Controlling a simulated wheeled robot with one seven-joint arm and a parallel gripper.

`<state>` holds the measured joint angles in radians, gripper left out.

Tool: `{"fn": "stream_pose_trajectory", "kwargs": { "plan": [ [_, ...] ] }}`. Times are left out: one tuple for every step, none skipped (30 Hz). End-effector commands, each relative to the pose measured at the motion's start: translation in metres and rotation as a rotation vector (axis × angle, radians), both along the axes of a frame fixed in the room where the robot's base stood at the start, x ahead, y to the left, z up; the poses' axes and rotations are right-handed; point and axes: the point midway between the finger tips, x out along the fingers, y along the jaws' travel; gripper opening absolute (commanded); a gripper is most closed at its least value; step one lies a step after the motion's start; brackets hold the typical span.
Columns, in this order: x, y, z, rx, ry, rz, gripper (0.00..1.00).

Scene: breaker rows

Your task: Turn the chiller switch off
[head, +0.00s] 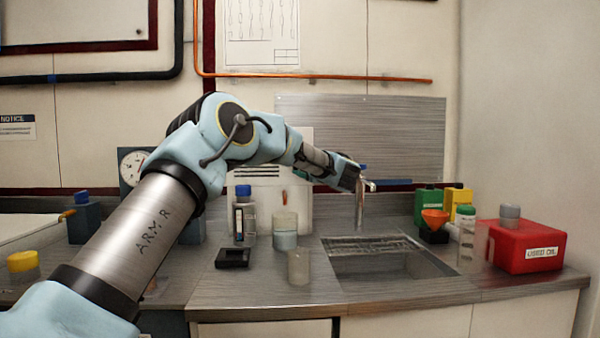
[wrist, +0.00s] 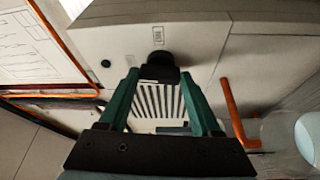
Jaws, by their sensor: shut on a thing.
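A black switch knob (wrist: 159,63) stands out from a pale panel (wrist: 205,45) in the wrist view, under a small label (wrist: 157,31) that I cannot read. My gripper (wrist: 160,74) has its two green fingers on either side of this knob and is shut on it. The knob's exact setting is hard to tell. In the head view my gripper (head: 350,177) is at the end of the outstretched arm, by the tap. My arm partly hides the pale cabinet (head: 297,212) there, and the knob cannot be made out.
An orange handle (wrist: 233,112) stands right of my fingers. A smaller black round part (wrist: 106,63) is left of the knob. In the head view, a tap (head: 360,207), a sink (head: 385,262), cups, bottles and a red box (head: 520,245) stand along the counter.

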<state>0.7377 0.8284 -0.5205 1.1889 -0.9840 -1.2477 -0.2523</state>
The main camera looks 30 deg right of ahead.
Motion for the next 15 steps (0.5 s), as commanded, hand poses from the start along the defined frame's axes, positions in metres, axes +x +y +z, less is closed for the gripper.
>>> {"fn": "stream_pose_trajectory", "kwargs": {
  "plan": [
    [0.0002,0.0002,-0.0022,-0.026,0.013,0.000,0.09],
    [0.0002,0.0002,-0.0021,-0.041,0.020,0.000,0.09],
    [0.0003,0.0002,-0.0017,-0.058,0.028,0.001,0.09],
    [0.0004,0.0003,-0.0014,-0.070,0.033,0.001,0.09],
    [0.0005,0.0003,-0.0011,-0.081,0.038,0.001,0.09],
    [0.0005,0.0004,-0.0010,-0.095,0.045,0.001,0.09],
    [0.0005,0.0004,-0.0010,-0.104,0.049,0.001,0.09],
    [0.0004,0.0003,-0.0009,-0.112,0.054,0.001,0.09],
    [0.0004,0.0003,-0.0006,-0.120,0.058,0.001,0.09],
    [0.0003,0.0002,-0.0006,-0.126,0.060,0.001,0.09],
    [0.0002,0.0001,-0.0004,-0.130,0.063,0.001,0.09],
    [0.0002,0.0001,-0.0003,-0.136,0.066,0.000,0.09],
    [0.0002,0.0001,-0.0002,-0.139,0.067,0.000,0.09],
    [0.0002,0.0000,-0.0001,-0.142,0.068,0.000,0.09],
    [0.0002,0.0001,0.0000,-0.145,0.070,0.000,0.09]
  ]
}}
